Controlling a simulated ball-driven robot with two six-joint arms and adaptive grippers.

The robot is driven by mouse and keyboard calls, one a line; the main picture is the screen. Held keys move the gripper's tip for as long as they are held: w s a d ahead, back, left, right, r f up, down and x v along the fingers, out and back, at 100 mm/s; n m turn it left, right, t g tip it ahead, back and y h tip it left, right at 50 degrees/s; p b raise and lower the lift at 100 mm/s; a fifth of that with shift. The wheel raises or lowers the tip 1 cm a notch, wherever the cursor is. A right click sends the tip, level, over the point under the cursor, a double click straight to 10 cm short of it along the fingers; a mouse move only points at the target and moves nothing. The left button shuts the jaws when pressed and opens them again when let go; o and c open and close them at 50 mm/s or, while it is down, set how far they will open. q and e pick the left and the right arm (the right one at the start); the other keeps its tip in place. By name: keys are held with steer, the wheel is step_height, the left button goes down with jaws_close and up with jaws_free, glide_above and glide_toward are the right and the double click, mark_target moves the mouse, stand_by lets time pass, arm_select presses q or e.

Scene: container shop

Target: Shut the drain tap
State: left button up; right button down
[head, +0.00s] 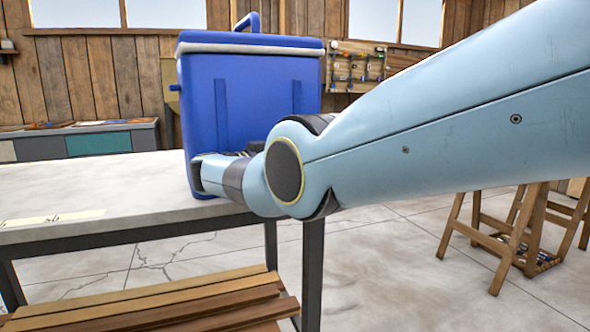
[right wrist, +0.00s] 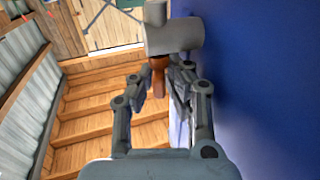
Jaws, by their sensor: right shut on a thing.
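A blue cooler box (head: 250,85) with a white rim and raised handle stands on the grey worktop. My right arm reaches across from the right to the cooler's lower front; its own wrist hides most of the gripper and the tap there. In the right wrist view, a grey tap body (right wrist: 175,37) sits beside the cooler's blue wall (right wrist: 260,80), with a brown-orange tap handle (right wrist: 158,80) below it. My right gripper (right wrist: 160,78) has its two fingers around this handle and is shut on it. My left gripper is not in view.
The worktop (head: 95,185) is bare left of the cooler, apart from a pale marked strip. Wooden trestles (head: 520,230) stand on the floor at right. Low cabinets (head: 95,142) line the back wall.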

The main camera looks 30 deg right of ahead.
steer(key=shift+f, duration=0.1)
stand_by(0.3)
steer(key=c, duration=1.4)
jaws_free()
steer(key=shift+s+a, duration=0.25)
steer(key=shift+a, duration=1.75)
steer(key=shift+s+a, duration=0.2)
steer(key=shift+a, duration=1.75)
